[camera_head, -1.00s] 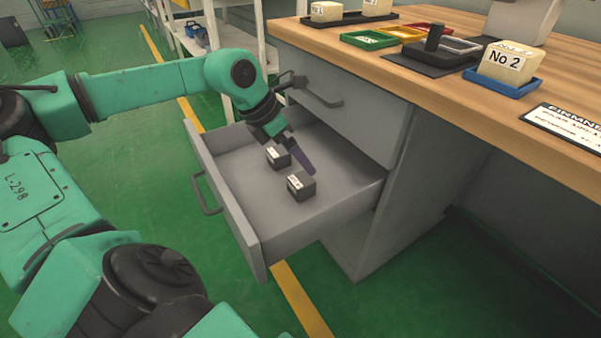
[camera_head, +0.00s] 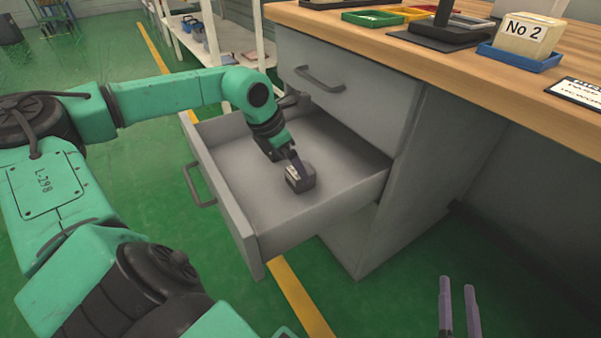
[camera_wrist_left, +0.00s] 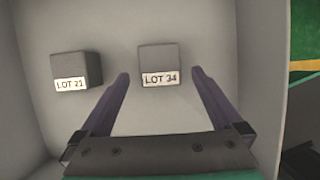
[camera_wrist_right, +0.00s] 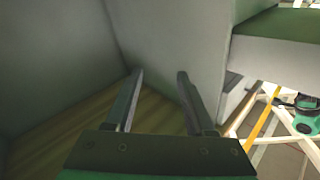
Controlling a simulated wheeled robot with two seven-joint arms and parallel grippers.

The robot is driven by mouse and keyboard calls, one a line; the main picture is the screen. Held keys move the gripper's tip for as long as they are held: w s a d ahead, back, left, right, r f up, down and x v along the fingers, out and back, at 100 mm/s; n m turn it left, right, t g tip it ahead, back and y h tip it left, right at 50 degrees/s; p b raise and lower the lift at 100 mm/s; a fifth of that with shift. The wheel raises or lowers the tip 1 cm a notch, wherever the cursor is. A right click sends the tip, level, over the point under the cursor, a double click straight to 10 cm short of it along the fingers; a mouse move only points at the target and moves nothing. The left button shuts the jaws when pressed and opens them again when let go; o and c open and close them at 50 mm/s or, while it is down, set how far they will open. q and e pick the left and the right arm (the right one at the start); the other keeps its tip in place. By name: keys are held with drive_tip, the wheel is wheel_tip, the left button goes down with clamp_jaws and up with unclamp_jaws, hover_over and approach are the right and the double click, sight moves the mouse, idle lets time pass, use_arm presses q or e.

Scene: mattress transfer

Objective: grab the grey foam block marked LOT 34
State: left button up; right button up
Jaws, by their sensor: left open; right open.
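The grey foam block marked LOT 34 (camera_wrist_left: 160,60) lies in the open drawer (camera_head: 240,165). In the left wrist view it sits between and just ahead of my left gripper's fingertips (camera_wrist_left: 160,76), with clear gaps on both sides. In the head view my left gripper (camera_head: 295,161) points down at this block (camera_head: 302,182) and partly covers it. A similar block marked LOT 21 (camera_wrist_left: 77,70) lies to its left in the wrist view; the arm hides it in the head view. My right gripper (camera_head: 457,284) is open and empty, low in front of the desk.
The drawer's side wall (camera_wrist_left: 262,70) stands close to the right of LOT 34 in the left wrist view. The wooden desk top (camera_head: 430,62) overhangs at the right and holds trays and a No 2 block (camera_head: 526,38). The right wrist view (camera_wrist_right: 160,88) shows mostly grey panels.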

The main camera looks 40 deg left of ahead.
use_arm(q)
drive_tip(key=b+x, duration=0.1)
drive_tip(key=x, duration=0.1)
drive_tip(key=shift+w+d+f, duration=0.1)
drive_tip(key=shift+w+f, duration=0.1)
drive_tip(key=shift+f, duration=0.1)
drive_tip(key=b+x, duration=0.1)
drive_tip(key=x, duration=0.1)
drive_tip(key=shift+w+f, duration=0.15)
drive_tip(key=shift+f, duration=0.1)
drive_tip(key=c, duration=1.3)
use_arm(e)
wheel_tip(320, 180, up, 24)
drive_tip(key=w+d+n+t+y, duration=0.1)
drive_tip(key=d+n+t+y, duration=0.1)
drive_tip(key=t, duration=0.5)
drive_tip(key=shift+d+r+t+y, duration=0.2)
drive_tip(key=shift+d+t+y, duration=0.2)
drive_tip(key=shift+d+y, duration=0.1)
